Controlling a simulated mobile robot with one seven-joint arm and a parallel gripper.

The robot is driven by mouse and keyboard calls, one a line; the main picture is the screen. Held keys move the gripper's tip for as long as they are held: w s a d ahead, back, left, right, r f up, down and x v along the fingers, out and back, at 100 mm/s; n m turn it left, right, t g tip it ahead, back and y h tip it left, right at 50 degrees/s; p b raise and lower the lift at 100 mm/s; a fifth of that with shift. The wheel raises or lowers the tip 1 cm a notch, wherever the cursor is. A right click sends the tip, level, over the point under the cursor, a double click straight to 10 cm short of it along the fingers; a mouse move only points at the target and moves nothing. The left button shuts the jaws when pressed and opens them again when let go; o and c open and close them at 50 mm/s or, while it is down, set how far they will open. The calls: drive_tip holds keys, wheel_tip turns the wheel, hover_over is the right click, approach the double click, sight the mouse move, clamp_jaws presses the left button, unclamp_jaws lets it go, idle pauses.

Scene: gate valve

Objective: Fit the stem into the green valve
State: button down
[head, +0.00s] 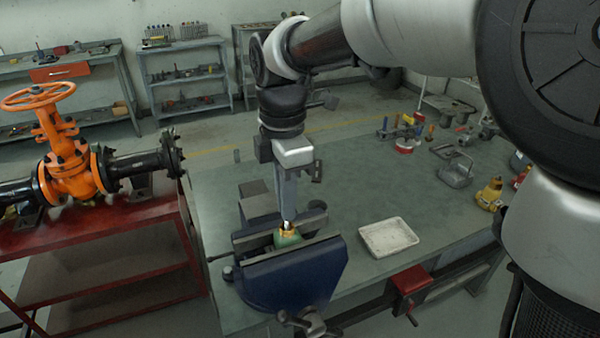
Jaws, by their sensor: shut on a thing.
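The green valve (287,240) is clamped between the jaws of a blue bench vise (298,275), with a yellowish ring at its top. My gripper (287,218) points straight down just above the valve, its fingers close together. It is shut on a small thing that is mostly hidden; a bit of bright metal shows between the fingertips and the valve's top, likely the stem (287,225). I cannot tell whether the stem is inside the valve opening or only over it.
An empty white tray (388,237) lies on the green workbench (350,190) right of the vise. Tools and small yellow parts (490,194) stand farther right. An orange gate valve (70,160) sits on a red stand at left. The bench middle is clear.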

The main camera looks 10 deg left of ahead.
drive_tip(key=shift+f+b, duration=0.4)
drive_tip(key=shift+f, duration=0.4)
drive_tip(key=c, duration=1.8)
unclamp_jaws()
drive_tip(key=shift+o, duration=0.2)
wheel_tip(320, 180, up, 17)
drive_tip(key=p, duration=0.2)
drive_tip(key=shift+r+p, duration=0.2)
drive_tip(key=shift+p, duration=0.2)
